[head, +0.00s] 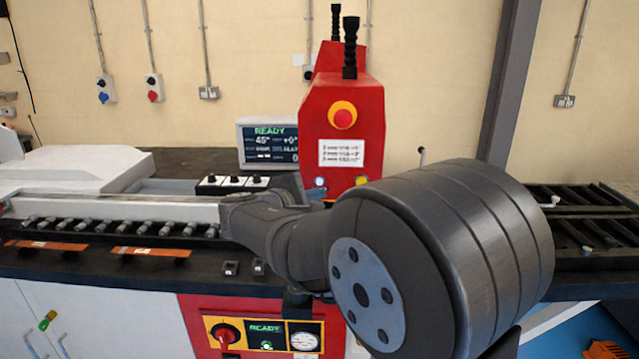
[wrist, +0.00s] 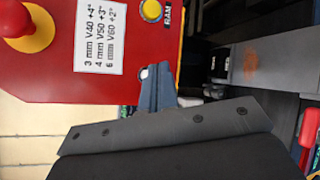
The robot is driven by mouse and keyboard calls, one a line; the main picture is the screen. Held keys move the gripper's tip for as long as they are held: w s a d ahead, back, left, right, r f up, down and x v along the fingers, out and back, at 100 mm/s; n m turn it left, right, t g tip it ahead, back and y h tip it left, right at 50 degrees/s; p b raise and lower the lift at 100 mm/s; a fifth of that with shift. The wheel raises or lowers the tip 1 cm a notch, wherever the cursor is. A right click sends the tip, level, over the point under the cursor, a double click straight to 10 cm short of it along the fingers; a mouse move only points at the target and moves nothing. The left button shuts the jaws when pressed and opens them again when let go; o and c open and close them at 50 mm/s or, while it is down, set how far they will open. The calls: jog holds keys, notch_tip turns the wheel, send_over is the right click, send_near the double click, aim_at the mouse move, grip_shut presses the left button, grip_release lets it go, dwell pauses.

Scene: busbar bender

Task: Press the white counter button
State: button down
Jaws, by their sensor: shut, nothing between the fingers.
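The white counter button (head: 320,182) sits low on the left of the red control head's front (head: 372,110). In the wrist view, a small white spot of the button (wrist: 143,73) shows at the edge of my fingertips, which cover the rest. My gripper (wrist: 160,68) is shut and empty, with its fingertips right at the button. I cannot tell whether they touch it. My own arm hides most of the gripper in the head view.
A yellow button (head: 361,181) sits to the right of the white one; it also shows in the wrist view (wrist: 151,11). A red emergency stop (head: 343,117) is above, over a white label (head: 341,153). The screen (head: 268,143) reads READY. A black switch box (head: 232,183) stands left.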

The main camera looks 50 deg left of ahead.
jog(key=shift+s+d, duration=0.85)
jog(key=shift+s, duration=0.05)
jog(key=shift+w+a, duration=0.1)
jog(key=s+d, duration=0.3)
dwell(0.5)
jog(key=shift+w+a, duration=0.1)
